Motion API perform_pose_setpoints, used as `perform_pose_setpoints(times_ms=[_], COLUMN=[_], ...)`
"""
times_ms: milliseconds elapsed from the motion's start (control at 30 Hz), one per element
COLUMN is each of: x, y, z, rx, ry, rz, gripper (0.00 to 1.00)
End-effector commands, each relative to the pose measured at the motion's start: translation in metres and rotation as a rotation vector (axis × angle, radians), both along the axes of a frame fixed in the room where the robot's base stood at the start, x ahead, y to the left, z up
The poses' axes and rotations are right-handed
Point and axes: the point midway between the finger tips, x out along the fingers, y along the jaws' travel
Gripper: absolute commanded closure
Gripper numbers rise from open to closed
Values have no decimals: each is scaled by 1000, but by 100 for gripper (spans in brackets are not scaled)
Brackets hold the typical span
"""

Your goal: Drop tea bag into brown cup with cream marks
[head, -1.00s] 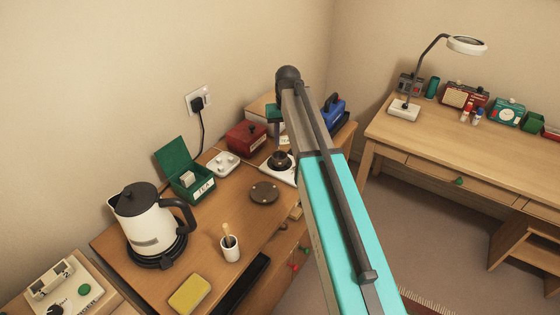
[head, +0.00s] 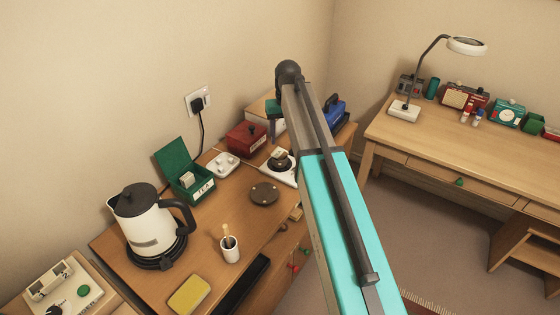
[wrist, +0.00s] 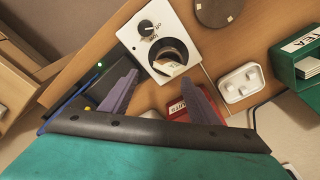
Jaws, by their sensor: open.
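A dark cup (wrist: 167,53) stands on a white warmer (wrist: 141,33) with a black knob. It also shows in the head view (head: 279,167); its cream marks are too small to make out. A pale tea bag (wrist: 170,69) lies within the cup's mouth and shows at the cup's top in the head view (head: 279,154). My gripper (wrist: 160,87) is open and empty, its two purple-grey fingers spread apart near the cup. The fingers are not clear in the head view. The open green tea box (head: 190,187) holds a pale packet.
A dark round disc (head: 264,193), a white socket strip (head: 222,164) and a red tin (head: 246,139) lie around the warmer. The kettle (head: 146,222), a white pot with a stick (head: 230,249) and a yellow sponge (head: 189,294) stand nearer. A second desk (head: 460,140) is at right.

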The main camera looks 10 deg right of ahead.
Motion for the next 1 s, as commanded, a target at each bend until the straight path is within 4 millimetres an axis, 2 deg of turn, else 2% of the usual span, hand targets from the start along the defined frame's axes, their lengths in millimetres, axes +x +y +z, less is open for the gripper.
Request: perform_pose_setpoints(times_ms=[700,1000], x=[-10,-14], y=[0,0], z=[89,115], rx=[0,0], ry=[-2,0], rz=[-1,-1], gripper=[45,45])
